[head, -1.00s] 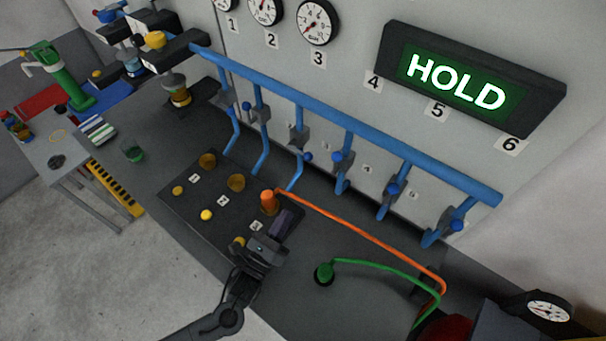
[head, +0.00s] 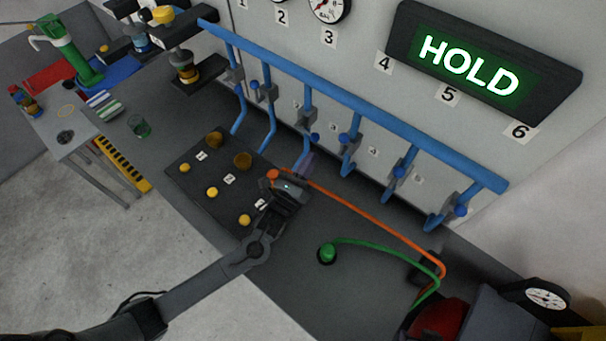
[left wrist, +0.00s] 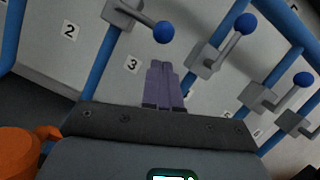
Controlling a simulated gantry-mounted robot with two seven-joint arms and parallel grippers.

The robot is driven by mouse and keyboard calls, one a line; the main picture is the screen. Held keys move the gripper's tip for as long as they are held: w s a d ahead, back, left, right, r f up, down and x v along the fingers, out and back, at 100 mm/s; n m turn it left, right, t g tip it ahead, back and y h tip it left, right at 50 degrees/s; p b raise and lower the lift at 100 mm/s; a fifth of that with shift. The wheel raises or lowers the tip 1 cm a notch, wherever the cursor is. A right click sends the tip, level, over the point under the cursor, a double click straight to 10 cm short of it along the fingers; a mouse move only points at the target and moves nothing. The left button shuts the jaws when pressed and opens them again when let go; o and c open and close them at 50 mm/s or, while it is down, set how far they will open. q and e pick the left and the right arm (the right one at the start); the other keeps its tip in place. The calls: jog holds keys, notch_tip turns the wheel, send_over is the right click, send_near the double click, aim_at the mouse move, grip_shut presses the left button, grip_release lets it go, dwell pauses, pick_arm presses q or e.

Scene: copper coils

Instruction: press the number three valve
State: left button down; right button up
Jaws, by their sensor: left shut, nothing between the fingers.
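The third pipe from the left on the blue manifold carries a grey valve with a blue ball-tipped lever (head: 315,138). In the left wrist view this blue ball (left wrist: 163,32) is near the top, with the label 3 (left wrist: 132,64) on the wall below it. My left gripper (head: 306,163) has its purple fingers shut and empty, just below that ball in the head view. In the left wrist view the fingers (left wrist: 163,85) point up toward the ball with a visible gap. Depth to the lever is hard to tell. My right gripper is out of view.
Neighbouring valves, such as the fourth (head: 347,140), flank it. The orange plug (head: 272,176) and its hose (head: 365,214) lie close to my left gripper. A green plug (head: 327,253) stands on the bench. A HOLD sign (head: 468,67) glows above.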

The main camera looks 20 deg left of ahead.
pick_arm(q)
jog(key=shift+w+a+r, duration=0.2)
jog(key=shift+w+r, duration=0.35)
jog(key=shift+r, duration=0.35)
jog(key=shift+r+p, duration=0.25)
jog(key=shift+p, duration=0.3)
jog(key=shift+n, duration=0.4)
